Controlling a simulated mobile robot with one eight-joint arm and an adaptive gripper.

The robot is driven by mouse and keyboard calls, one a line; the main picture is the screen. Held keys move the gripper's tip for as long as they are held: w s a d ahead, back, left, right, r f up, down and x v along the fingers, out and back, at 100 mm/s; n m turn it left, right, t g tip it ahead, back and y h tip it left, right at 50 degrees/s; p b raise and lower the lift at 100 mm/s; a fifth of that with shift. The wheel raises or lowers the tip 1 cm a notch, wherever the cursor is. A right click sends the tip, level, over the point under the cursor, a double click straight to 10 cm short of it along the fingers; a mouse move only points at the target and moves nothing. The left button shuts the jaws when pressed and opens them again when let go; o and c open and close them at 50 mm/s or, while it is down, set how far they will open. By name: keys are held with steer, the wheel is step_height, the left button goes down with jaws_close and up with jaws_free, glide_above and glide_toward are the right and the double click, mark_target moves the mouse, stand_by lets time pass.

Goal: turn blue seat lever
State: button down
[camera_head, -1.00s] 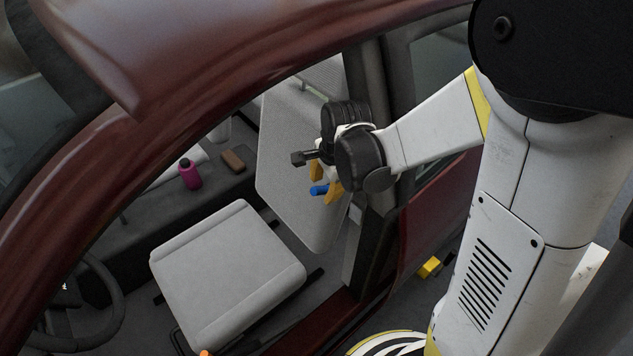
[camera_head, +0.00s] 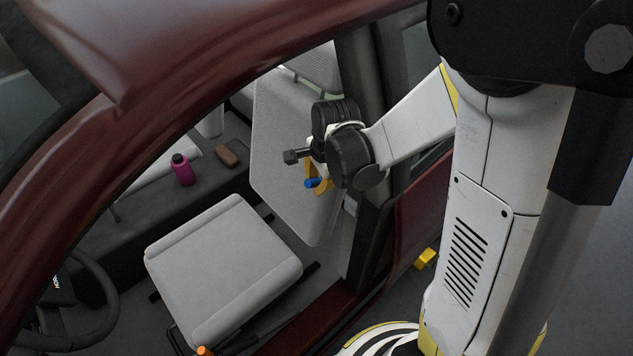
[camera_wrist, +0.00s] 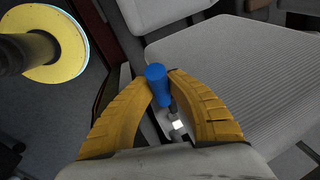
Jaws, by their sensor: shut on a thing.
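The blue seat lever (camera_head: 312,183) is at the side of the upright grey seat back (camera_head: 287,150) inside the car. In the wrist view the blue lever (camera_wrist: 157,82) stands between the two yellow fingertips. My gripper (camera_wrist: 160,88) is shut on it, with a finger on each side. In the head view my gripper (camera_head: 318,178) hangs below the wrist, next to the seat back, and the wrist hides part of it. The lever's base is partly hidden between the fingers in the wrist view.
The dark red door frame (camera_head: 190,95) and the dark pillar (camera_head: 362,150) border the opening around my arm. The grey seat cushion (camera_head: 225,268) is below. A yellow object (camera_head: 425,258) is near the sill.

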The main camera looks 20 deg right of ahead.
steer(key=shift+f, duration=0.15)
steer(key=shift+s+a+f+n+t+h+b, duration=0.1)
steer(key=shift+a+f+n+t+h+b, duration=0.2)
steer(key=shift+f+h+b, duration=0.75)
steer(key=shift+s+a+f+m+t+h+b, duration=0.1)
steer(key=shift+f+t+h+b, duration=0.5)
steer(key=shift+b, duration=0.85)
steer(key=shift+a+f+n+t+h+b, duration=0.2)
steer(key=shift+f+h+b, duration=0.4)
steer(key=shift+h+b, duration=0.5)
steer(key=c, duration=1.3)
jaws_free()
